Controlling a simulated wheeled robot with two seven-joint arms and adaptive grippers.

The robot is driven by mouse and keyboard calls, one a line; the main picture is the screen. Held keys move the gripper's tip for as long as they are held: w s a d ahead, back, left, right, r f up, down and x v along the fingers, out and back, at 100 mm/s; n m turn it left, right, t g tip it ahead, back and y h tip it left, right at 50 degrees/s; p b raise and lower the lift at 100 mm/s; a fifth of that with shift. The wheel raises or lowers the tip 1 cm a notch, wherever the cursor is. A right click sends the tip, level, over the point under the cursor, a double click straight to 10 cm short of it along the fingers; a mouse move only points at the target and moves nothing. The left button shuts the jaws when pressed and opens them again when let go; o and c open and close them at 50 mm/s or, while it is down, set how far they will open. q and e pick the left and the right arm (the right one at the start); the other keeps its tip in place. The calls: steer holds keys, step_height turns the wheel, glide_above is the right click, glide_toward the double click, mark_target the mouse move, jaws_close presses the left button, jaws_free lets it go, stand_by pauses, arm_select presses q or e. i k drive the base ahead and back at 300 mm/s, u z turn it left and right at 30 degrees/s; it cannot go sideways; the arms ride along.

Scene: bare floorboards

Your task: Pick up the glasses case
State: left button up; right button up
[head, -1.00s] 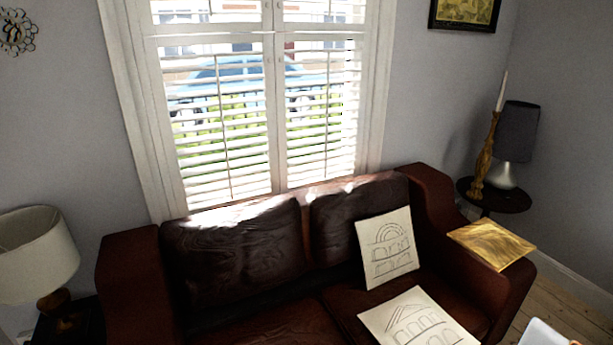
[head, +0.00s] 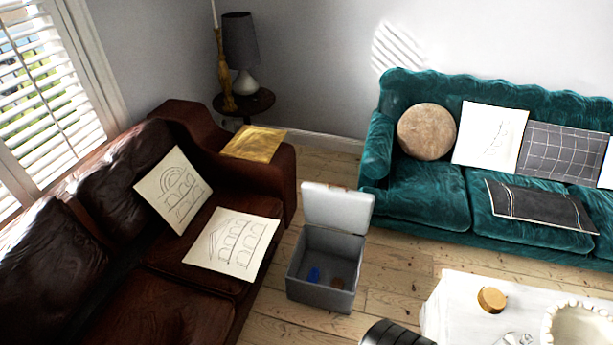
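I cannot make out a glasses case for certain. A grey box (head: 318,296) stands on the floor between the two sofas with its lid (head: 338,208) raised. Inside it lie a small blue item (head: 313,274) and a small brown item (head: 337,283); both are too small to identify. Neither of my grippers shows in the head view.
A brown leather sofa (head: 150,310) with two drawn-on cushions is at left; a teal sofa (head: 420,203) stands at the back right. A white table (head: 465,315) holds a round wooden piece (head: 491,299) and a pale bowl (head: 575,328). Floorboards (head: 395,265) lie open between.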

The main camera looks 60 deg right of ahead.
mark_target(313, 276)
steer(key=z, duration=2.1)
